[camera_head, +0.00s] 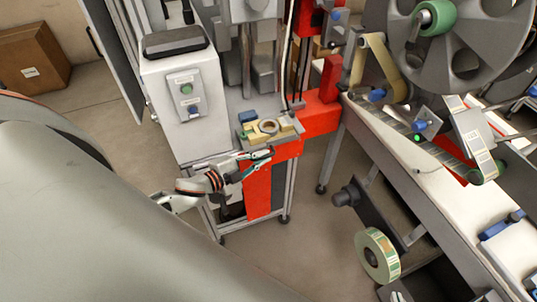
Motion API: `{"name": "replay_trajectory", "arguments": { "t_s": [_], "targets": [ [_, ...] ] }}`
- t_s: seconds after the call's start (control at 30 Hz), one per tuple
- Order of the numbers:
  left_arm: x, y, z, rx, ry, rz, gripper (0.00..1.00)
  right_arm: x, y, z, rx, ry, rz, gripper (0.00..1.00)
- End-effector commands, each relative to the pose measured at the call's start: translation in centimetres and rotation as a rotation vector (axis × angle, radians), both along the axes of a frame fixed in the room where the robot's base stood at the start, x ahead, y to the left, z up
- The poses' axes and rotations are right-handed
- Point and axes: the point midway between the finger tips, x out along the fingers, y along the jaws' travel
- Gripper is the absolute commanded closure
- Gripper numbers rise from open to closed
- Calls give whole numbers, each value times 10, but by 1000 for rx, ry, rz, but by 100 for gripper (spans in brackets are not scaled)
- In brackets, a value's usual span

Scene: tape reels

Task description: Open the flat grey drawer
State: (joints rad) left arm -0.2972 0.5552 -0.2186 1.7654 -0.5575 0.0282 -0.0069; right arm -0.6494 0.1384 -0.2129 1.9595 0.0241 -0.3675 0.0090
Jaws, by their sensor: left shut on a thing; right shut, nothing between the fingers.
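The flat grey drawer (283,137) sits at the front of the white machine cabinet, above a red panel. A tape ring and yellow and blue pieces are on top of it. My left gripper (262,157) comes in from the left and is shut at the drawer's front edge. Its fingers hide the exact spot they hold. I cannot tell how far the drawer is out. My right gripper cannot be made out in this view.
A long conveyor (430,185) with a large grey reel (470,60) runs along the right. A label roll (377,256) hangs low. Bare floor (305,235) lies between. A cardboard box (32,60) stands at far left.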

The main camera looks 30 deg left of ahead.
Motion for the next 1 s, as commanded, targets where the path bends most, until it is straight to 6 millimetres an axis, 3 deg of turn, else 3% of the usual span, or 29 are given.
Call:
{"name": "replay_trajectory", "arguments": {
  "t_s": [0.33, 0.4, 0.43, 0.8, 1.0],
  "targets": [
    [-2, 0, -1, -6, 3, -1, 100, 2, 0, 3, 1, -6, 0, 100],
    [-2, 0, -1, -6, 3, -1, 79, 2, 0, 3, 0, -6, 0, 100],
    [-1, 0, -1, -6, 2, 0, 75, 2, 0, 3, 0, -6, 0, 100],
    [-3, 1, 0, -2, 1, 0, 75, 1, -3, 0, -7, -2, 2, 100],
    [-21, 6, 3, -3, 4, 0, 75, 1, -1, 1, -3, -2, 2, 100]
  ]
}}
